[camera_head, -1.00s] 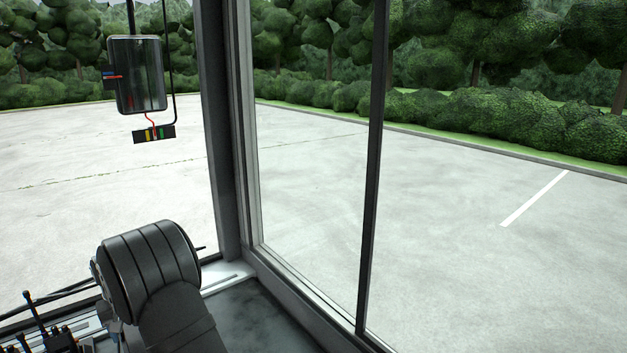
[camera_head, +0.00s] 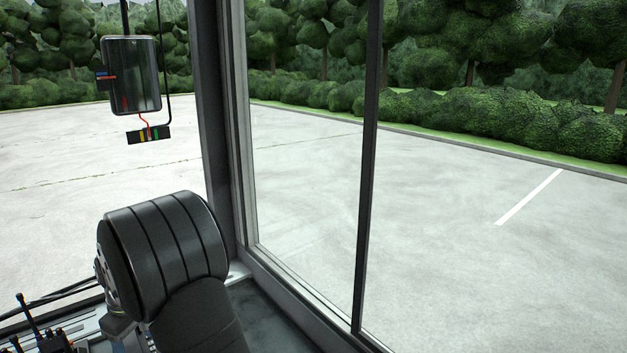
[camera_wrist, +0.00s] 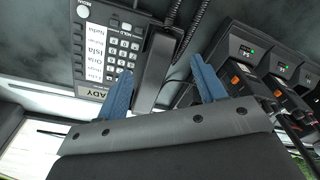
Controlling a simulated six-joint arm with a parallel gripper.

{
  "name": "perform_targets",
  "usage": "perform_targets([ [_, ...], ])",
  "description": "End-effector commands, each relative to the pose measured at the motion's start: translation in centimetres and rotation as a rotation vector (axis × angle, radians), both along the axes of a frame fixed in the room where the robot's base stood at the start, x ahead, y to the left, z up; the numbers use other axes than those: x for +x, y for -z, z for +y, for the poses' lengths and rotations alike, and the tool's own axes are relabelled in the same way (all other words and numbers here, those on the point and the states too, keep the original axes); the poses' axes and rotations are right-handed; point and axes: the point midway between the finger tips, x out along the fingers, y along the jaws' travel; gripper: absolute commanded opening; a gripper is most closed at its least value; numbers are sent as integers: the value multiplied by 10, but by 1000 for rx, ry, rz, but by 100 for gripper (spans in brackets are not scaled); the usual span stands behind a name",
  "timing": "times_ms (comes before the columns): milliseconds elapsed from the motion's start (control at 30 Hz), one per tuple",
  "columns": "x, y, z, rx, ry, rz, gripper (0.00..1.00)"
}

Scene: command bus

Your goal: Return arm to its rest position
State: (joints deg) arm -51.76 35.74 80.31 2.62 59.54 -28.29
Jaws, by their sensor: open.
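My gripper (camera_wrist: 163,92) shows in the wrist view with its two blue fingers spread apart. No object is seen held between them. Behind the fingers are a desk phone's keypad (camera_wrist: 122,50) and its black handset (camera_wrist: 155,68); the gap to them is hard to judge. In the head view my dark, ribbed arm link is large at the lower left. The gripper itself is out of that view.
Several black radio units with small green displays (camera_wrist: 247,50) stand at the right of the wrist view. A coiled cord (camera_wrist: 196,22) runs beside the phone. In the head view a mirror (camera_head: 131,75) hangs at the upper left, and a window post (camera_head: 367,170) stands centrally.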

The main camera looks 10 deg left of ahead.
Motion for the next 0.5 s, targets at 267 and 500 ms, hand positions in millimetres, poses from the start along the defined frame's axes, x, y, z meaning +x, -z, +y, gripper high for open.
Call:
perform_targets([
  [267, -25, 2, -33, -20, -218, 3, 63],
  [500, -46, 5, -61, -36, -405, 0, 63],
])
